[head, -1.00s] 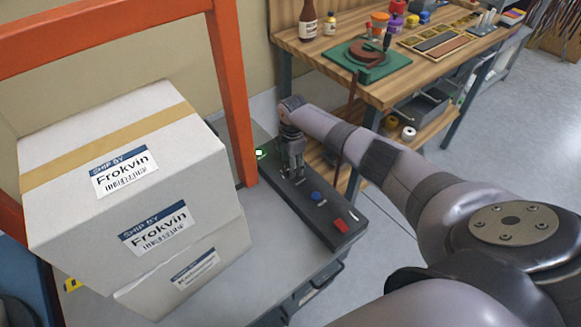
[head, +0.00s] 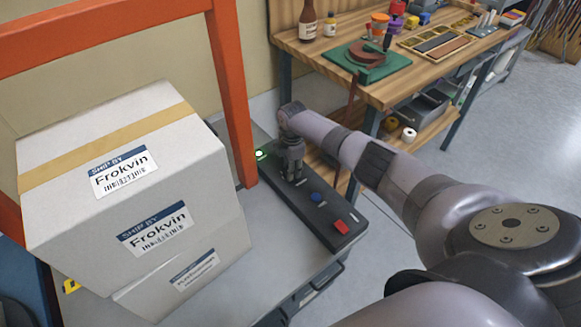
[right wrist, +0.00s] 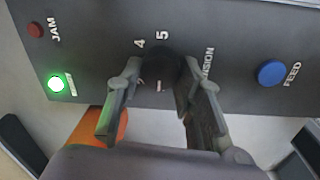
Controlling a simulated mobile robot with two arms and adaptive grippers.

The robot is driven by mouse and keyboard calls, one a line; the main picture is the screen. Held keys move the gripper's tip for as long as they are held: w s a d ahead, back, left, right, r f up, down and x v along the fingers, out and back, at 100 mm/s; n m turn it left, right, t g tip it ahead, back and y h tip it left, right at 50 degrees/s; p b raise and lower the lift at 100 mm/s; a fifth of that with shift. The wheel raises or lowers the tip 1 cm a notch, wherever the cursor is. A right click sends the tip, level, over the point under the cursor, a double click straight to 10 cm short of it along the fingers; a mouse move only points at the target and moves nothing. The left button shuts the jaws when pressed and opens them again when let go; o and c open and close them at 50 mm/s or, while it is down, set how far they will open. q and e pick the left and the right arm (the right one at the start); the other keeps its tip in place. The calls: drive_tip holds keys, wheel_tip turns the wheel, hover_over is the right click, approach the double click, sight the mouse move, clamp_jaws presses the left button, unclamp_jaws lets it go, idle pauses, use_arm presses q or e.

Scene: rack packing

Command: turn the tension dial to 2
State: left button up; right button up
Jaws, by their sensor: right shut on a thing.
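The black tension dial (right wrist: 162,66) is on the dark control panel (right wrist: 225,30) in the right wrist view. A small pale mark shows on the dial's side toward my gripper's palm. My right gripper (right wrist: 158,80) is shut on the dial, one finger on each side. In the head view my right gripper (head: 291,170) points down onto the panel (head: 328,228) and hides the dial. My left gripper is not in view.
Stacked white boxes (head: 110,210) and an orange frame post (head: 231,95) stand to the left. A wooden bench (head: 330,40) is behind.

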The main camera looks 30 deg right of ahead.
drive_tip(key=c, duration=0.4)
drive_tip(key=shift+o, duration=0.2)
drive_tip(key=shift+m, duration=0.3)
drive_tip(key=m+p, duration=0.1)
drive_tip(key=m, duration=0.3)
drive_tip(key=shift+w+m+h+p, duration=0.15)
drive_tip(key=shift+m+h+p, duration=0.15)
drive_tip(key=shift+m, duration=1.7)
drive_tip(key=o, duration=1.2)
drive_tip(key=shift+c, duration=0.2)
